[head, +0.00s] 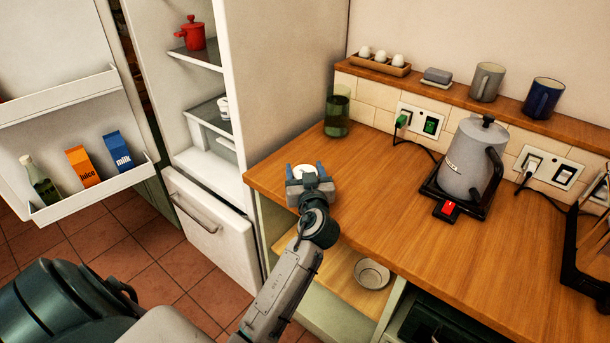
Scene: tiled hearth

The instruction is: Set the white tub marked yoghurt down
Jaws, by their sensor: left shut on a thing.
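My left gripper (310,171) is shut on a white tub (308,169). Only part of the tub's pale round top shows between the fingers; its marking is hidden by the gripper. The gripper and tub are over the front left part of the wooden counter (410,220), near its edge. I cannot tell whether the tub touches the counter. My right gripper is not in view.
A green glass jar (337,113) stands behind the gripper. A kettle (470,160) on its base stands to the right, with open counter between. The open fridge (195,160) is at the left, holding a red pot (193,34). A bowl (372,273) sits on the shelf below.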

